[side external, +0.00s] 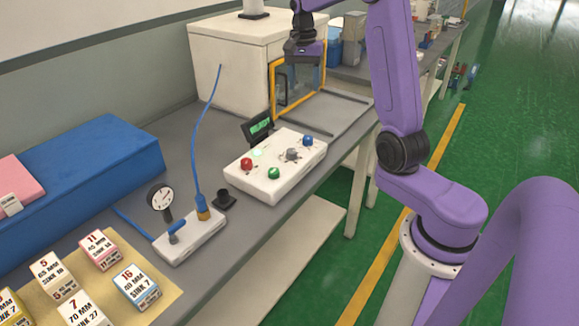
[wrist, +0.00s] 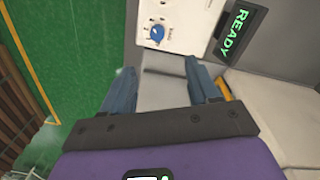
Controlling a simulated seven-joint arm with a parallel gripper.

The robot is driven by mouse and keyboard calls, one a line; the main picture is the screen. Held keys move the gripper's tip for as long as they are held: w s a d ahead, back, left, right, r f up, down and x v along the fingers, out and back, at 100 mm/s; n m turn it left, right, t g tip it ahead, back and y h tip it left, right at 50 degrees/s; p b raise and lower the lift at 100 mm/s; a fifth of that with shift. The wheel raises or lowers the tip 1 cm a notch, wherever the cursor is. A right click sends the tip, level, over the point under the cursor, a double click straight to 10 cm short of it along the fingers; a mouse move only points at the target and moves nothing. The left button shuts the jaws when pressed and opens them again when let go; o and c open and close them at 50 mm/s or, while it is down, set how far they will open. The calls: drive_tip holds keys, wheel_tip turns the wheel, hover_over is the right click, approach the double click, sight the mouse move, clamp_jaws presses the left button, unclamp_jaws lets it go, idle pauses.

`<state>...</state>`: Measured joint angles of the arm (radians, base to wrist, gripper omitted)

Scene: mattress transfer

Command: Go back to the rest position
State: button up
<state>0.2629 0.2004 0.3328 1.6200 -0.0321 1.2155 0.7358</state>
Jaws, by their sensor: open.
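My gripper (side external: 304,52) is raised over the back part of the bench, in front of the white cabinet with a yellow-framed clear door (side external: 297,80). In the wrist view my gripper (wrist: 162,72) has its two blue-grey fingers spread wide apart, with grey surface showing between them. I see nothing held, though I cannot tell exactly what the grey surface is. The white control box (side external: 274,170) with red, green, grey and blue knobs is on the bench, nearer the camera than my gripper. Its blue knob (wrist: 156,32) shows beyond the fingers in the wrist view.
A small screen (side external: 258,128) stands behind the control box and reads READY in the wrist view (wrist: 234,32). A gauge (side external: 160,197) and blue hose are nearby. A blue block (side external: 85,165) bears a pink one (side external: 15,180). Labelled boxes (side external: 100,250) lie front left. Green floor is open right.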

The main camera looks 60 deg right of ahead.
drive_tip(key=s+a+n, duration=0.4)
drive_tip(key=a+n, duration=0.3)
drive_tip(key=a, duration=0.4)
drive_tip(key=s+a+n, duration=0.4)
drive_tip(key=a+n, duration=0.2)
drive_tip(key=a, duration=0.5)
drive_tip(key=s+a+f+n, duration=0.2)
drive_tip(key=s+n, duration=0.4)
drive_tip(key=s, duration=0.5)
drive_tip(key=s+a+f+n, duration=0.2)
drive_tip(key=s+n, duration=0.5)
drive_tip(key=s, duration=0.4)
drive_tip(key=shift+t+y, duration=0.3)
drive_tip(key=shift+w, duration=0.1)
